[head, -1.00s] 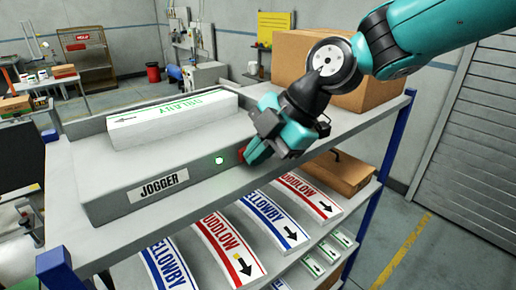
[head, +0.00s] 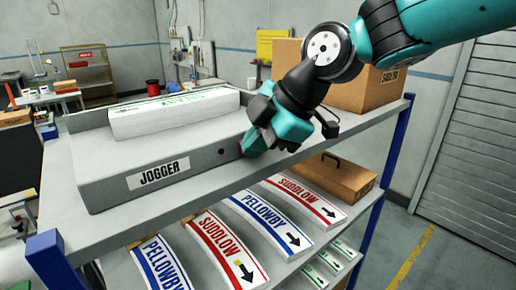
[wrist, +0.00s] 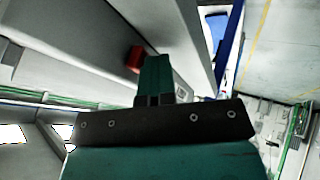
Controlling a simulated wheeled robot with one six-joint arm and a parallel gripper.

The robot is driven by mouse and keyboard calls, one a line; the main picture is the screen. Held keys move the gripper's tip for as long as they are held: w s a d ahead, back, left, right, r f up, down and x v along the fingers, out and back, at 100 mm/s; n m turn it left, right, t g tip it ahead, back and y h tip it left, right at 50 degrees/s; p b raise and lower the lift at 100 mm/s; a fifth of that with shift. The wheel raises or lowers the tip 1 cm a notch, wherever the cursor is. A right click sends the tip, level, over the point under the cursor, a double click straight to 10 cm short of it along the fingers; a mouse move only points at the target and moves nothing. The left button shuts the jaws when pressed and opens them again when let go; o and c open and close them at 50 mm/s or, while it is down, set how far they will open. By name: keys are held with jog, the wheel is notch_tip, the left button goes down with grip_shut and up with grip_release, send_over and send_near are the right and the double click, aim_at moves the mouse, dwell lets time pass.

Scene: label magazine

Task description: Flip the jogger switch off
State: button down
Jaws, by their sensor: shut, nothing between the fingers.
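The jogger (head: 110,178) is a grey box on the top shelf, with a label reading JOGGER on its front. A small round lamp (head: 221,152) on its front face is dark. The red switch (wrist: 134,59) shows in the wrist view beside my fingertips; in the head view it is mostly hidden behind my gripper. My gripper (head: 250,148) is shut and empty, its tip at the switch on the right part of the jogger's front. I cannot tell if it touches the switch. A white stack with green print (head: 172,112) lies on the jogger.
Cardboard boxes (head: 355,100) stand at the back right of the top shelf. Curved label stacks (head: 222,245) and a brown case (head: 335,180) lie on the shelf below. A blue post (head: 398,150) stands at the right end.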

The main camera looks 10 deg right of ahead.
jog(key=shift+w+r, duration=0.15)
jog(key=shift+w, duration=0.1)
jog(key=shift+w+d, duration=0.35)
jog(key=shift+d, duration=0.1)
jog(key=shift+s+d+b, duration=0.15)
jog(key=shift+s+b, duration=0.15)
jog(key=shift+b, duration=0.05)
jog(key=s, duration=0.1)
jog(key=s+b, duration=0.1)
jog(key=s, duration=0.1)
jog(key=shift+d+f, duration=0.2)
jog(key=shift+d, duration=0.2)
jog(key=b+v, duration=0.1)
jog(key=v, duration=0.9)
jog(key=shift+s, duration=0.45)
